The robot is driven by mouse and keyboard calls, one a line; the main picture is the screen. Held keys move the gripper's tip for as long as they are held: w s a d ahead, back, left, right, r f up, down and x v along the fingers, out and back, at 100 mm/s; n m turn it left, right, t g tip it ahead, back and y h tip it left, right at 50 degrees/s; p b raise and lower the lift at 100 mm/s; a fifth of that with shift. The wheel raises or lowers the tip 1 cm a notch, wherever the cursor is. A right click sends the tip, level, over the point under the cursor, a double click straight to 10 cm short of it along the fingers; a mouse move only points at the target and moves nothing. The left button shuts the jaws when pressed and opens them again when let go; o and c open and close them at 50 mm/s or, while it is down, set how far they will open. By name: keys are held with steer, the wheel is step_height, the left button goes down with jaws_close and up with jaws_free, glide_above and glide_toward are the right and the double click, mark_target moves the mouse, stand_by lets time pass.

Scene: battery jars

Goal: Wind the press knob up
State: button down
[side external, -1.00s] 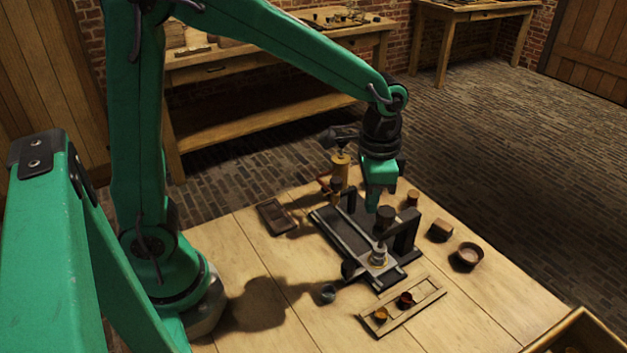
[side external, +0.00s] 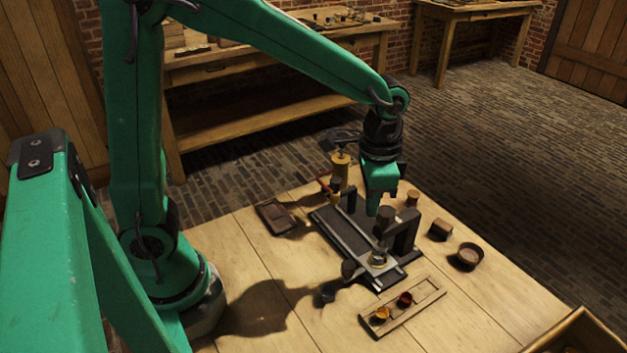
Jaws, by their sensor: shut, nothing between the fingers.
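The press stands on a dark base plate (side external: 338,232) on the wooden table. Its dark upright frame (side external: 405,236) is at the right, and a dark round press knob (side external: 385,218) stands on top beside it.
A brass canister (side external: 340,166) stands behind the press. A wooden rack (side external: 420,302) with two small cups lies in front. A round bowl (side external: 469,255) and a small block (side external: 440,230) are to the right, and a dark tray (side external: 275,215) to the left.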

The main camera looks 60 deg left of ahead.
steer(key=shift+s+d, duration=0.25)
steer(key=shift+d, duration=0.5)
steer(key=shift+s, duration=0.45)
stand_by(0.4)
steer(key=shift+r, duration=0.1)
step_height(320, 180, up, 6)
steer(key=shift+a+f, duration=0.1)
stand_by(0.6)
steer(key=s+a+r+n+t, duration=0.3)
steer(key=s+a+n+t, duration=0.2)
steer(key=s+a, duration=0.7)
steer(key=shift+n+t, duration=0.3)
steer(key=shift+n, duration=0.2)
